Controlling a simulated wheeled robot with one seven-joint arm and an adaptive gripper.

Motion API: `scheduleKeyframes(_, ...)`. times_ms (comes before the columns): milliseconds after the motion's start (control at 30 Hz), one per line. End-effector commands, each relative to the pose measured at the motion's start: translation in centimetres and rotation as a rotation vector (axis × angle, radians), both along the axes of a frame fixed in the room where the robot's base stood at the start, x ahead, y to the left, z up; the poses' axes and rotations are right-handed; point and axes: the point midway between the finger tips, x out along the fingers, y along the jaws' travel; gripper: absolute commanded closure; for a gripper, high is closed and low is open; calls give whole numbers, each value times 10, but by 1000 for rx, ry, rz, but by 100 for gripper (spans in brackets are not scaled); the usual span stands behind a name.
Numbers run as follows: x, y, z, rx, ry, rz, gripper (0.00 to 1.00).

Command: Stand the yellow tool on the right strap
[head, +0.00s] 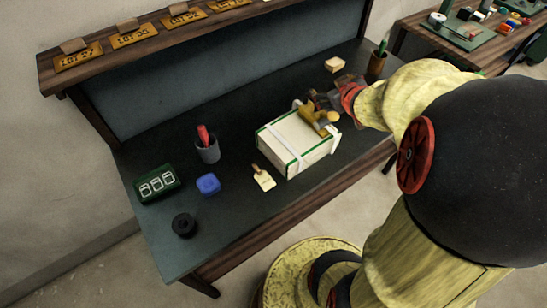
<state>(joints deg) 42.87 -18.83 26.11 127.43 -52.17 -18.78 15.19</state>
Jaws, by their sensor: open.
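A cream box (300,139) with green edges lies on the dark table, with pale straps across it. The left strap (284,148) crosses the box's left part, and the right strap (334,139) shows near its right end. The yellow tool (311,116), with a pale round knob, is at the back right of the box top, near the right strap. I cannot tell whether it touches the strap. My gripper (315,100) is open right behind the tool, close to it. The fingertips are small and partly hidden, so contact is unclear.
A grey cup (208,150) with a red item, a green box (157,183), a blue block (208,184), a black roll (184,225) and a scraper-like tool (263,178) stand left of the box. A pen cup (376,66) and tan block (335,64) are behind.

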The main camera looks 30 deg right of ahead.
Motion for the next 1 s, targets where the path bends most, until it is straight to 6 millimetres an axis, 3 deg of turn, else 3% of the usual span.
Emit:
scheduleKeyframes(33, 2, 19, 19, -11, 10, -19, 15)
scheduleKeyframes(100, -4, 43, 38, -2, 34, -59, 15)
scheduleKeyframes(233, -27, 100, 59, 59, 95, -102, 15)
scheduleKeyframes(500, -113, 244, 65, 293, 291, -21, 15)
scheduleKeyframes(600, -144, 283, 63, 360, 359, 37, 15)
scheduleKeyframes(767, -172, 313, 61, 414, 423, 91, 15)
scheduleKeyframes(1000, -175, 317, 60, 420, 434, 97, 15)
